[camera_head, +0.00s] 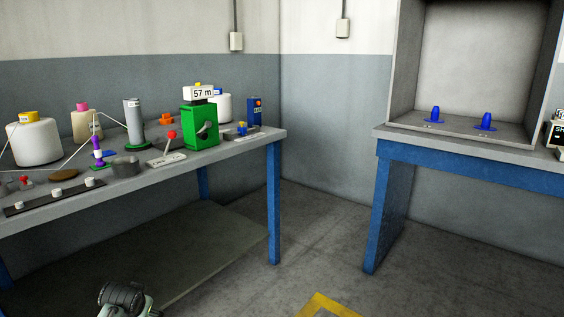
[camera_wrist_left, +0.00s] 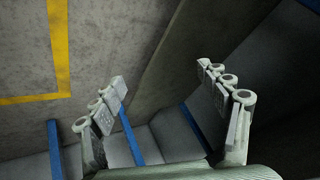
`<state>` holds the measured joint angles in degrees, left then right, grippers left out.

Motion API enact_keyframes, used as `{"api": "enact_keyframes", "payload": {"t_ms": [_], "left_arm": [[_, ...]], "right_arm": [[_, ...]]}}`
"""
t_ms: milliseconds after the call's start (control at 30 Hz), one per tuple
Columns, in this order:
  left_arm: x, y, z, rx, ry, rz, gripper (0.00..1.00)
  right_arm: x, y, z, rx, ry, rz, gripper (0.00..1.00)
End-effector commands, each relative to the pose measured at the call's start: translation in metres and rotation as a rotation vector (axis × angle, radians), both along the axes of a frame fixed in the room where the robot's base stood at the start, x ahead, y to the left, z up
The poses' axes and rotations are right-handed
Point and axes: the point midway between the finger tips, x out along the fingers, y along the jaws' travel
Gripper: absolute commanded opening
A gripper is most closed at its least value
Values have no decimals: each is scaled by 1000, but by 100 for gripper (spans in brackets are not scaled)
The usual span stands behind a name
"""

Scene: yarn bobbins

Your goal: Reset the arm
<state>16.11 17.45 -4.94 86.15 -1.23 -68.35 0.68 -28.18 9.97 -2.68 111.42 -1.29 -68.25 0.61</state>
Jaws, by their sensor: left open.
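My left gripper (camera_wrist_left: 162,90) shows in the left wrist view with its two fingers spread wide apart. Nothing is between them. Behind the fingers are the dark floor and blue table legs. In the head view a part of my own arm (camera_head: 124,298) shows at the bottom left, low in front of the left table and well below its top. The gripper fingers are not clear in the head view. My right arm is not in view.
The left table (camera_head: 225,152) holds yarn cones, a green machine (camera_head: 199,127), and a red-knobbed lever (camera_head: 168,150). The right table (camera_head: 470,148) carries a grey booth with two blue cones (camera_head: 486,122). Floor with yellow marking (camera_head: 328,305) lies open between them. The left table has a lower shelf (camera_head: 190,250).

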Motion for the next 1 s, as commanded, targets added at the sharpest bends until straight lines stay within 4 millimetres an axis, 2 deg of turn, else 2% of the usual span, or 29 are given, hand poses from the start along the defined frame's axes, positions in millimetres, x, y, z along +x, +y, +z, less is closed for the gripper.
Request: {"api": "enact_keyframes", "payload": {"t_ms": [33, 167, 233, 300, 400, 500, 600, 700, 1000], "left_arm": [[-26, -11, -24, -12, 33, -12, 76], [-97, -38, -74, -47, 111, -35, 76], [-142, -52, -98, -70, 156, -45, 76], [-188, -66, -117, -93, 200, -51, 76], [-245, -81, -134, -122, 254, -54, 76], [-290, -92, -142, -144, 295, -53, 76], [-316, -98, -145, -157, 321, -51, 76], [-327, -100, -146, -162, 330, -50, 76], [-328, -100, -146, -162, 332, -50, 76]], "right_arm": [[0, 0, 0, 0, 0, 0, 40], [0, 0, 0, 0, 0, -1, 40], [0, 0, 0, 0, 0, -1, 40], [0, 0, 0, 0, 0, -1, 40], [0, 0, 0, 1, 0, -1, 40], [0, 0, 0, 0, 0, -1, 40], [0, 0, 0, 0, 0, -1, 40], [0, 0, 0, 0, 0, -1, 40], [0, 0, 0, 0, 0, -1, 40]]}}
